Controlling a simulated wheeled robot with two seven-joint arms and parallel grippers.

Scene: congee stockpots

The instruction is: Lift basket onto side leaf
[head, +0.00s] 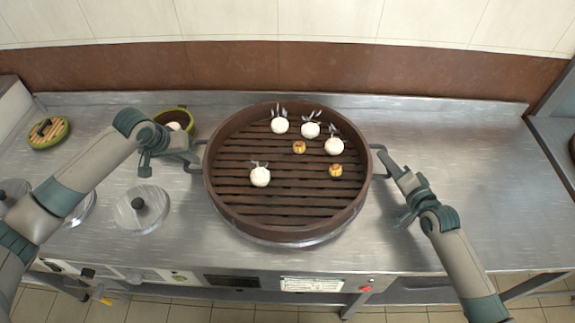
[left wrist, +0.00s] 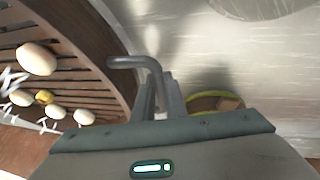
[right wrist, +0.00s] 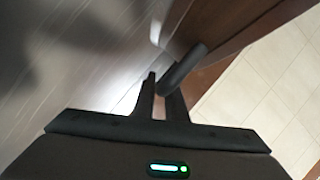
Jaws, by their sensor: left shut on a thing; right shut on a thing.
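The basket (head: 285,224) is a large round brown steamer with a slatted floor, in the middle of the counter in the head view. It holds several white buns and small yellow pieces. My left gripper (head: 196,158) is shut on the basket's left handle; the dark bent handle (left wrist: 140,62) shows between its fingers in the left wrist view. My right gripper (head: 386,160) is shut on the right handle, a dark loop that also shows in the right wrist view (right wrist: 183,70). The side leaf cannot be told for certain; a metal surface (head: 556,135) shows at the far right.
A green bowl (head: 184,121) stands behind my left gripper. Metal lids (head: 150,212) lie at the left, and a round green-rimmed bamboo item (head: 48,132) is at the far left. The steel counter (head: 470,150) right of the basket is clear. A control panel (head: 230,281) lines the front.

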